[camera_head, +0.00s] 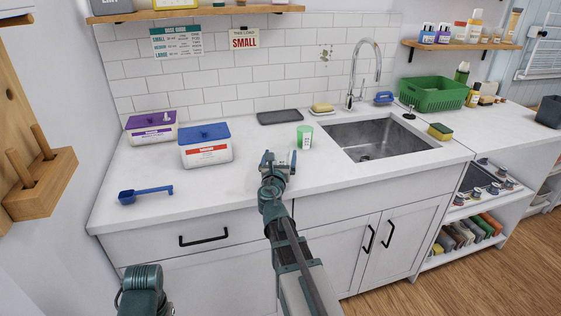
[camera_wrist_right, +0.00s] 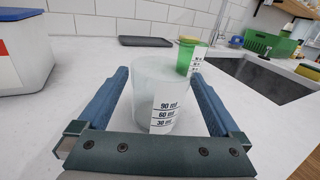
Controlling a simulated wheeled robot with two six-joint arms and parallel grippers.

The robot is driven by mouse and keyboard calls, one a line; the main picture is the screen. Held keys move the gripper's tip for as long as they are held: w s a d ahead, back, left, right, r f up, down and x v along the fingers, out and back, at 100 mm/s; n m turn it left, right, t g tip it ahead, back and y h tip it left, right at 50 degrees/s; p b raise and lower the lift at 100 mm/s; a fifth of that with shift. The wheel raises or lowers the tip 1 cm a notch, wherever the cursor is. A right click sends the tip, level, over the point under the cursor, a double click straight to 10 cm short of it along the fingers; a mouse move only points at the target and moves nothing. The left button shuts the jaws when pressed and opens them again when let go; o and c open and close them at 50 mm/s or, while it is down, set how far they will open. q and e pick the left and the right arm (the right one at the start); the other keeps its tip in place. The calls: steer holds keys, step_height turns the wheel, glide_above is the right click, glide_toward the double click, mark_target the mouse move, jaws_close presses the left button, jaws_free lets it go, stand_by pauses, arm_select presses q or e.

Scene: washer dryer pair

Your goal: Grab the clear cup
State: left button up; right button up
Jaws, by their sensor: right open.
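The clear cup (camera_wrist_right: 158,95) is a see-through measuring cup with dark ml marks, upright on the white counter in the right wrist view. My right gripper (camera_wrist_right: 160,76) is open, with one blue finger on each side of the cup. I cannot tell whether the fingers touch it. In the head view my right gripper (camera_head: 278,161) is over the counter in front of the sink, and the clear cup is hard to make out there. My left gripper is not in view; only part of my left arm shows at the bottom left.
A green cup (camera_head: 304,138) stands just behind the clear cup. A blue-lidded box (camera_head: 206,152), a purple-lidded box (camera_head: 152,133) and a blue scoop (camera_head: 146,194) are on the left. The sink (camera_head: 372,139) is on the right. A dark tray (camera_head: 278,117) lies by the wall.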

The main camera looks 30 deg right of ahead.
mark_target(281, 151)
steer(key=x, duration=0.3)
steer(key=shift+w+d+f, duration=0.1)
steer(key=shift+w, duration=0.05)
steer(key=c, duration=1.2)
steer(key=shift+c, duration=0.2)
